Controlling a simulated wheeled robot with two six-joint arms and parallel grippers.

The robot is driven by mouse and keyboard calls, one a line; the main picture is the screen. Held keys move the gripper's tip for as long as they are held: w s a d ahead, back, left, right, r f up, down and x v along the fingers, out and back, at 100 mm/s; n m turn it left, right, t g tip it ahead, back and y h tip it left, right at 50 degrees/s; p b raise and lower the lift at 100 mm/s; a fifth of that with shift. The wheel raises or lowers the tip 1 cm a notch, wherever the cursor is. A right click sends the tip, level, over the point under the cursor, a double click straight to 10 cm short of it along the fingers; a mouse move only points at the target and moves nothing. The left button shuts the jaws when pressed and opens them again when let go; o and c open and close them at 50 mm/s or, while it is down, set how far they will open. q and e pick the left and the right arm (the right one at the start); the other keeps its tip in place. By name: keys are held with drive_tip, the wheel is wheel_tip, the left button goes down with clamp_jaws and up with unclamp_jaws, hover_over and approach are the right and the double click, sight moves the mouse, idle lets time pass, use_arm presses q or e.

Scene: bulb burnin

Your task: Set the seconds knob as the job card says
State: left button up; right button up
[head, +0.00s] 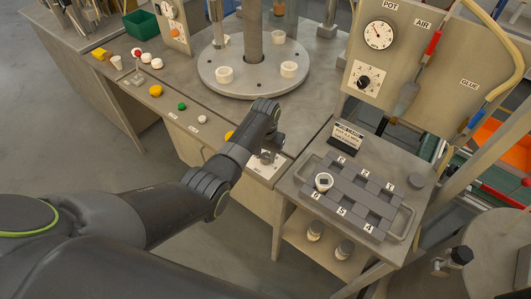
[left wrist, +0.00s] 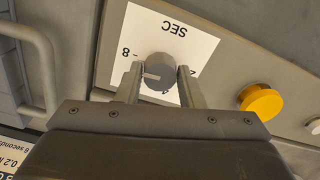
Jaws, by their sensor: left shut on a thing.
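The seconds knob (left wrist: 160,70) is a grey round knob with a white pointer line, on a white plate (left wrist: 185,40) marked SEC with an 8, a 2 and a 4 visible. The pointer line points left in the left wrist view, towards one finger. That finger hides part of the dial. My left gripper (left wrist: 160,78) is shut on the knob, one finger on each side. In the head view my left gripper (head: 272,142) is over the white plate (head: 262,172) at the bench front. The job card (head: 347,136) stands at the back of the side table; its "6 seconds" text shows in the left wrist view (left wrist: 14,152).
A yellow button (left wrist: 260,102) is right of the knob in the left wrist view. A round turntable (head: 253,75) stands behind my gripper.

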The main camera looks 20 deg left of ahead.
use_arm(q)
drive_tip(key=shift+r+n+p, duration=0.2)
drive_tip(key=shift+n+p, duration=0.5)
drive_tip(key=shift+n, duration=0.5)
drive_tip(key=n+p, duration=0.1)
drive_tip(key=n, duration=0.1)
drive_tip(key=shift+n, duration=0.3)
drive_tip(key=n+p, duration=0.1)
drive_tip(key=n, duration=0.2)
drive_tip(key=shift+f+n+p, duration=0.1)
drive_tip(key=shift+n+p, duration=0.4)
drive_tip(key=shift+n, duration=0.9)
drive_tip(key=o, duration=1)
